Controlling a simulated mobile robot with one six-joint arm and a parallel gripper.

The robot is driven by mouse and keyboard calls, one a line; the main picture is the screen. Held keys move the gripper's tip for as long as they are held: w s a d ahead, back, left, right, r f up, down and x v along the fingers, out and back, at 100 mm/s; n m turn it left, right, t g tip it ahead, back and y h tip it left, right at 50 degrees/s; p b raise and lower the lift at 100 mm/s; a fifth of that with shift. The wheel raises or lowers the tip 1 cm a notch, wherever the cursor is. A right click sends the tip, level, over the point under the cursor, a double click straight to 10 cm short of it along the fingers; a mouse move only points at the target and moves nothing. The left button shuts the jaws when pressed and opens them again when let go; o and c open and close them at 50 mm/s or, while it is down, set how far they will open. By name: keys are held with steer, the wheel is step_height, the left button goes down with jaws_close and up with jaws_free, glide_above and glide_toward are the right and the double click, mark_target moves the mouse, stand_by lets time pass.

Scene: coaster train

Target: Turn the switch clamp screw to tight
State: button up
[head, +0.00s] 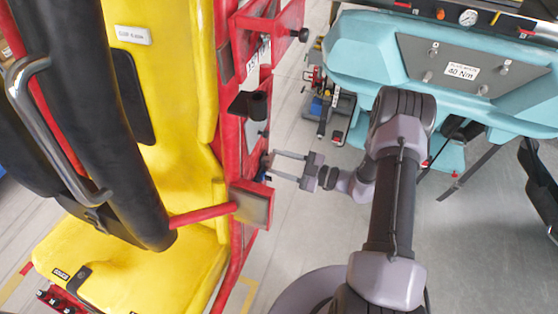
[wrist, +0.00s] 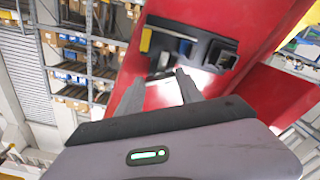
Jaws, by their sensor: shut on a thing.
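My gripper (head: 272,166) reaches left to the red frame of the yellow seat, its two fingers spread some way apart. In the wrist view, its fingers (wrist: 160,76) reach up to a dark switch housing (wrist: 195,42) on a red panel. The gripper is shut on a small part there, which I take to be the switch clamp screw; the part shows only as a pale shape (wrist: 163,60) between the fingertips. The housing has a yellow piece, a blue strip and a black box. How far the screw is turned cannot be told.
The yellow seat (head: 185,100) with black restraints stands left. A black cup-like holder (head: 250,104) and a grey-faced red block (head: 252,205) flank the gripper on the red frame.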

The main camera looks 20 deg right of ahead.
steer(key=shift+m, duration=1.6)
steer(key=o, duration=1.4)
steer(key=b+v, duration=0.1)
steer(key=v, duration=1.6)
steer(key=shift+s+d, duration=0.15)
steer(key=shift+r, duration=0.1)
